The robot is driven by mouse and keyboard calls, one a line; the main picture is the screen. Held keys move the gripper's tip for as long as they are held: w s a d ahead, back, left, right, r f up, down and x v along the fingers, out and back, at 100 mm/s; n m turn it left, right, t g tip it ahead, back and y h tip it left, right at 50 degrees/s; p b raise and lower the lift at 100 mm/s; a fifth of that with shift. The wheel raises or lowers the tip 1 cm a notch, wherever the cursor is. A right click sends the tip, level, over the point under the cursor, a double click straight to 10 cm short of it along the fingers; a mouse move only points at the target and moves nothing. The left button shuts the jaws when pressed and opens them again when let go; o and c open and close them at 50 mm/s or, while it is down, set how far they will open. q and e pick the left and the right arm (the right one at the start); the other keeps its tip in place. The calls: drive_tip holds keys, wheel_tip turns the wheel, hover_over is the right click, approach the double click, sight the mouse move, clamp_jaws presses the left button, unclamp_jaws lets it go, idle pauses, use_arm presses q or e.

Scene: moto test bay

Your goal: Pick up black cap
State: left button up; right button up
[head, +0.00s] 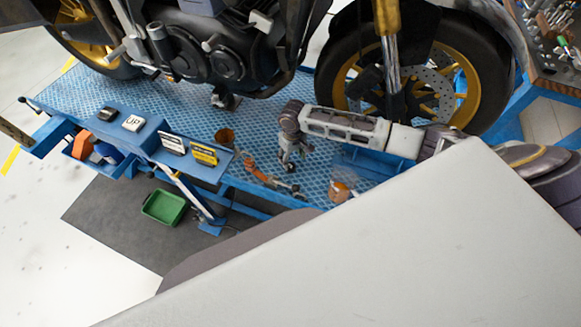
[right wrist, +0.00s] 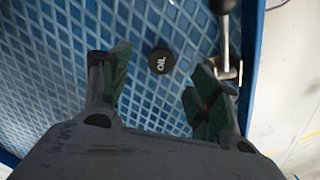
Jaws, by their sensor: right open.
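The black cap (right wrist: 161,61) is a small round disc with white "OIL" lettering, lying on the blue diamond-patterned deck (right wrist: 50,60) in the right wrist view. My right gripper (right wrist: 155,82) is open, with its green-padded fingers on either side of the cap in the picture and nothing between them in contact. In the head view my right gripper (head: 287,167) points down over the blue lift platform (head: 270,125). I cannot make out the cap in the head view. My left gripper is not in view.
A metal lever (right wrist: 224,40) stands close to the right finger in the wrist view, by the platform edge. A motorcycle (head: 225,60) stands behind. Orange-and-clear containers (head: 340,190) are near the front edge. A green tray (head: 163,207) lies on the floor.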

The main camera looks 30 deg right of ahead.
sight(291, 166)
drive_tip(key=shift+f, duration=0.6)
drive_tip(key=shift+w+a+f+p, duration=0.1)
drive_tip(key=shift+a+f+p, duration=0.05)
drive_tip(key=shift+f, duration=1.15)
drive_tip(key=shift+w+a+f+p, duration=0.1)
drive_tip(key=shift+f+p, duration=0.05)
drive_tip(key=shift+f, duration=1.15)
drive_tip(key=c, duration=1)
